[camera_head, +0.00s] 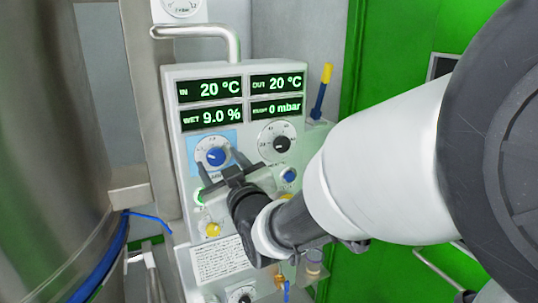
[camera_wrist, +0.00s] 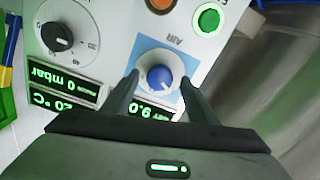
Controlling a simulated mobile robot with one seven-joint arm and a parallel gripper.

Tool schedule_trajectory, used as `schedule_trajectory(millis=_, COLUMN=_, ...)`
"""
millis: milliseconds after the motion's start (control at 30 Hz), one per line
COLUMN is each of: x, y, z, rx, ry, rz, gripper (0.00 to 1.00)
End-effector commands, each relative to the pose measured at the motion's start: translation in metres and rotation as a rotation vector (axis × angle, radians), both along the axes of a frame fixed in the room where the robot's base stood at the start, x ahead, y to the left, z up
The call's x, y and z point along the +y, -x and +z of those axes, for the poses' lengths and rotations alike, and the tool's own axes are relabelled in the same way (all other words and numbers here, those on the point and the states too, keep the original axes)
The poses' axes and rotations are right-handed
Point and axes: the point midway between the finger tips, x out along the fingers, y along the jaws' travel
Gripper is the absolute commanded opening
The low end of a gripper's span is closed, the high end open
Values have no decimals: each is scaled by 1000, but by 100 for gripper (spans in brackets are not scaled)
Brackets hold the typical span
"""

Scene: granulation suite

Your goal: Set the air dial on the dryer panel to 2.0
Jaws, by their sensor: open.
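The air dial (camera_head: 215,156) is a blue knob on a light blue square at the left of the dryer panel (camera_head: 184,143). In the wrist view the blue air dial (camera_wrist: 158,77) has a white pointer mark and sits under an upside-down "AIR" label. In the wrist view my gripper (camera_wrist: 160,88) is open, with one finger on each side of the dial. I cannot tell whether the fingers touch it. The dial's scale numbers are too small to read.
A second dial with a black knob (camera_head: 281,143) is to the right, under displays (camera_head: 209,89) reading 20 °C, 9.0 % and 0 mbar. A green-ringed button (camera_wrist: 208,18) and an orange one (camera_wrist: 160,3) are near the air dial. A steel vessel (camera_head: 50,130) stands left.

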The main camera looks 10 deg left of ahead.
Motion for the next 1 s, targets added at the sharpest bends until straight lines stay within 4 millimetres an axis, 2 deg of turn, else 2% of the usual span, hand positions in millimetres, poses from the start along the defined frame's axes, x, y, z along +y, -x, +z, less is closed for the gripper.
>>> schedule_trajectory(millis=167, x=7, y=-12, z=0, rx=0, ry=1, rz=0, gripper=53)
schedule_trajectory(millis=467, x=8, y=-14, z=0, rx=0, ry=0, rz=-1, gripper=53)
schedule_trajectory(millis=700, x=8, y=-14, z=0, rx=1, ry=0, rz=-1, gripper=14)
schedule_trajectory(millis=733, x=8, y=-14, z=0, rx=1, ry=0, rz=-1, gripper=12)
schedule_trajectory(millis=1000, x=8, y=-14, z=-2, rx=15, ry=-25, rz=-1, gripper=12)
